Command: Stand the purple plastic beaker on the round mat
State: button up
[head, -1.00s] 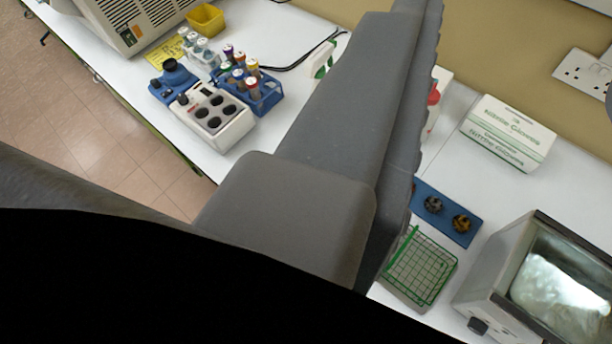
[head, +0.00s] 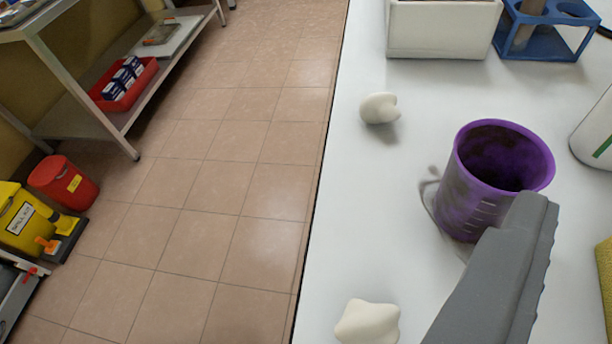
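The purple plastic beaker (head: 468,208) stands upright on the white bench, right of centre in the head view. Its open mouth faces up, and pale graduation marks show on its side. One grey finger of my gripper (head: 530,215) reaches up from the bottom right and covers the beaker's lower right side. I cannot tell whether it touches the beaker. The other finger is not visible, so whether the gripper is open or shut does not show. No round mat is in view.
Two small white lumps (head: 379,108) (head: 367,322) lie near the bench's left edge. A white box (head: 440,30) and a blue rack (head: 545,40) stand behind. A white container (head: 597,135) and something yellow (head: 604,275) are at the right. Floor lies left.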

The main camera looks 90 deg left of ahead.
jog(key=s+a+f+g+y, duration=0.2)
jog(key=s+a+f, duration=0.1)
jog(key=s+f, duration=0.15)
jog(key=b, duration=0.1)
send_near(504, 139)
jog(key=shift+b+x, duration=0.45)
jog(key=shift+x, duration=2.2)
jog(key=c, duration=1.4)
